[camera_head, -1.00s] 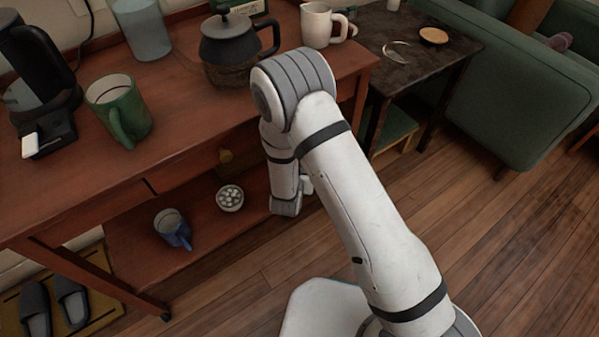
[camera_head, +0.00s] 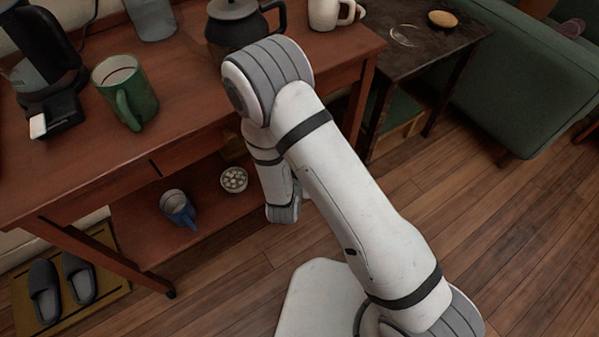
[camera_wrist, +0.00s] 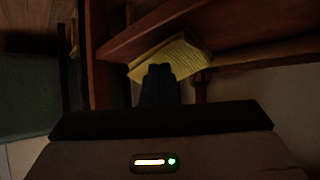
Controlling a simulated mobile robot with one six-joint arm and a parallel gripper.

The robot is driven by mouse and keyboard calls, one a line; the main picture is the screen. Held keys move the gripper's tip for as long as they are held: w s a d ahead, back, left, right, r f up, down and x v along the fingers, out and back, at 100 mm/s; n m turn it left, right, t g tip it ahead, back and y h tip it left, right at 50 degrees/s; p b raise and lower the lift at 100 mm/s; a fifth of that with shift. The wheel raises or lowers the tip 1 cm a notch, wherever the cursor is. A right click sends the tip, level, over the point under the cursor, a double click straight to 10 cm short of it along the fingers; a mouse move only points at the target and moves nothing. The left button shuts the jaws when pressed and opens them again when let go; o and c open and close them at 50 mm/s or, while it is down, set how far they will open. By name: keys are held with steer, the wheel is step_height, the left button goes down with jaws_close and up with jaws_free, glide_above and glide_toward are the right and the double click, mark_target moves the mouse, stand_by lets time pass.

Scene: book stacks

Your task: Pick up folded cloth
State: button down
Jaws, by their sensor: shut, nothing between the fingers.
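The folded cloth (camera_wrist: 178,57) is yellow with faint lines, in the wrist view just beyond my fingertips, at the edge of a reddish wooden shelf. My gripper (camera_wrist: 160,70) is shut and empty, its dark fingers together and overlapping the cloth's lower edge in the picture. I cannot tell whether they touch it. In the head view my arm hides the gripper, and I cannot make out the cloth there.
Slippers (camera_head: 45,290) lie at left. Floor is clear at right.

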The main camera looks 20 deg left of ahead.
steer(key=s+p, duration=0.3)
steer(key=s, duration=0.9)
steer(key=w, duration=1)
steer(key=w+a, duration=0.1)
steer(key=w, duration=0.4)
steer(key=shift+w, duration=0.35)
steer(key=shift+s+f+b, duration=0.1)
steer(key=shift+f+b, duration=0.3)
steer(key=shift+b, duration=0.1)
steer(key=shift+d, duration=0.1)
steer(key=shift+s+d+f, duration=0.1)
